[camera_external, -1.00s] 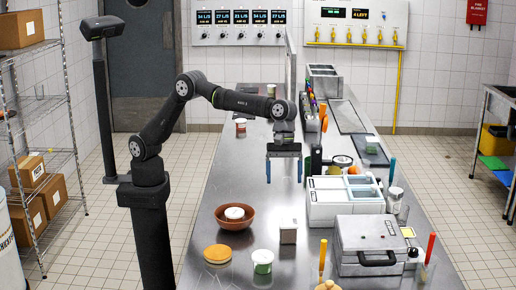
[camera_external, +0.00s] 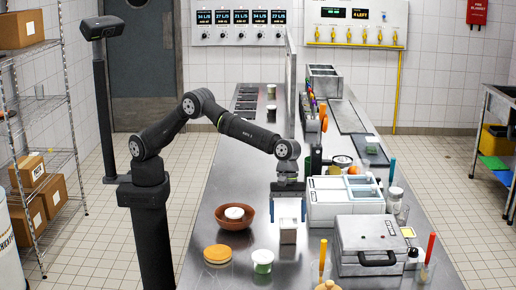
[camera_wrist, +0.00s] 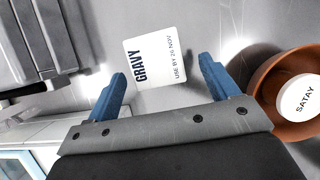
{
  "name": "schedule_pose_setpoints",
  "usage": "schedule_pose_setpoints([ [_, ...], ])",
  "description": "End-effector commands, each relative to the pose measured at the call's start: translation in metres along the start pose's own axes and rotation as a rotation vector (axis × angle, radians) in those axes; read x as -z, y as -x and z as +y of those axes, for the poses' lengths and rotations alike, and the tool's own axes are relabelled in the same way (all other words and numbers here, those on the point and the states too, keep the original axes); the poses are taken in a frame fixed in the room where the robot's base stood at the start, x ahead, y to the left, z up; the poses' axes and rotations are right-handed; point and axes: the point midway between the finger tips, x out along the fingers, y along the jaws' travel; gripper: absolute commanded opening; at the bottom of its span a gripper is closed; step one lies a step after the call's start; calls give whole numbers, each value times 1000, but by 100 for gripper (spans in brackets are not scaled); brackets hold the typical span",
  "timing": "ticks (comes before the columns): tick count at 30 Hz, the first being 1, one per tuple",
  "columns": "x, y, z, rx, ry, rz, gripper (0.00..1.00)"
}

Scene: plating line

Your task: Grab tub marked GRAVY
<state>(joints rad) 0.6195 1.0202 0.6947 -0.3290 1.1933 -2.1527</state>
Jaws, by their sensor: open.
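The tub marked GRAVY (camera_wrist: 155,62) shows in the wrist view with its white label facing the camera, upper middle, just beyond my fingertips. In the external view the tub (camera_external: 288,237) stands upright on the steel table, right of the brown bowl. My gripper (camera_external: 288,215) is over it with its blue fingers pointing down on either side of the tub's top. In the wrist view the gripper (camera_wrist: 162,85) is open, one finger to each side of the label's lower edge. I cannot tell whether the fingers touch the tub.
A brown bowl (camera_external: 234,223) holds a tub marked SATAY (camera_wrist: 303,98), close to my right finger in the wrist view. A white bin unit (camera_external: 334,212) and a grey case (camera_external: 365,242) flank the right.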

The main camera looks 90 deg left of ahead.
Motion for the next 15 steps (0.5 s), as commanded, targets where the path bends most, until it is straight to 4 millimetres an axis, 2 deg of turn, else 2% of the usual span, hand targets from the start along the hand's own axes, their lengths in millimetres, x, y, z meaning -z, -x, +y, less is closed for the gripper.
schedule_pose_setpoints([
  [10,-2,-46,2,2,0,2,80],
  [15,-2,-51,2,1,0,1,80],
])
